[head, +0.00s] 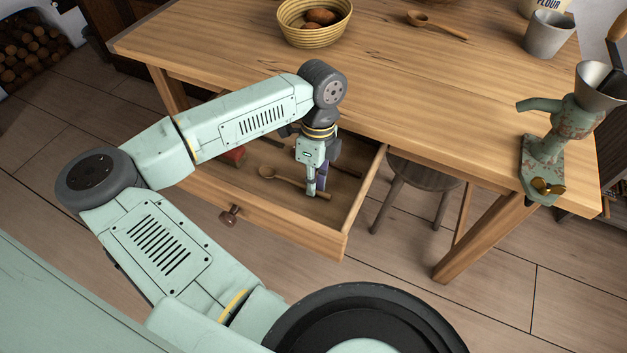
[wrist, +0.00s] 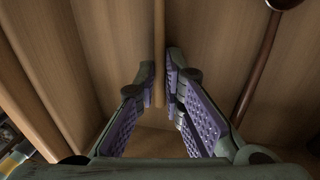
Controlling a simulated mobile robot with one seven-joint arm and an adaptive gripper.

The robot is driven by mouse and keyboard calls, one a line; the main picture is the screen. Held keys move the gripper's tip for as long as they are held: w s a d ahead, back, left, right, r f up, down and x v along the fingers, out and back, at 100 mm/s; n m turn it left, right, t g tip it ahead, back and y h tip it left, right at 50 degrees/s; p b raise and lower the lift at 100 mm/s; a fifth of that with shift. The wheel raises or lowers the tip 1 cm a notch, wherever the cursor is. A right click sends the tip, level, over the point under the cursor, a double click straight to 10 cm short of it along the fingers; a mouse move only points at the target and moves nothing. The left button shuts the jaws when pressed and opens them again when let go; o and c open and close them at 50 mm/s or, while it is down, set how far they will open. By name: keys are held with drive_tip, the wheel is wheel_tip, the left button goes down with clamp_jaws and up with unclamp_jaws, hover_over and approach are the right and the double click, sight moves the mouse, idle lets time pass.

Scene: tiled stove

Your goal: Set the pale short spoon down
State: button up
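The pale short spoon (head: 283,178) is inside the open drawer, bowl to the left and handle toward the right. My gripper (head: 314,187) points down into the drawer at the spoon's handle. In the wrist view the pale handle (wrist: 159,40) runs between the purple finger pads of my gripper (wrist: 160,82), which are close together on either side of it. The bowl is outside the wrist view. The spoon is low in the drawer; whether it touches the drawer floor I cannot tell.
The drawer (head: 290,224) is pulled out from the table (head: 420,100). A dark long-handled utensil (wrist: 262,60) lies beside the pale handle. A red-brown object (head: 234,157) lies at the drawer's left. A basket (head: 310,36), wooden spoon (head: 440,27), cup (head: 547,36) and grinder (head: 547,130) are on the table.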

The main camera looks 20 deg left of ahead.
drive_tip(key=o, duration=0.4)
drive_tip(key=shift+r, duration=0.15)
drive_tip(key=shift+r+p, duration=0.2)
drive_tip(key=shift+p, duration=0.15)
drive_tip(key=b+v, duration=0.2)
drive_tip(key=v, duration=0.9)
drive_tip(key=shift+w+r, duration=0.1)
drive_tip(key=shift+r, duration=0.25)
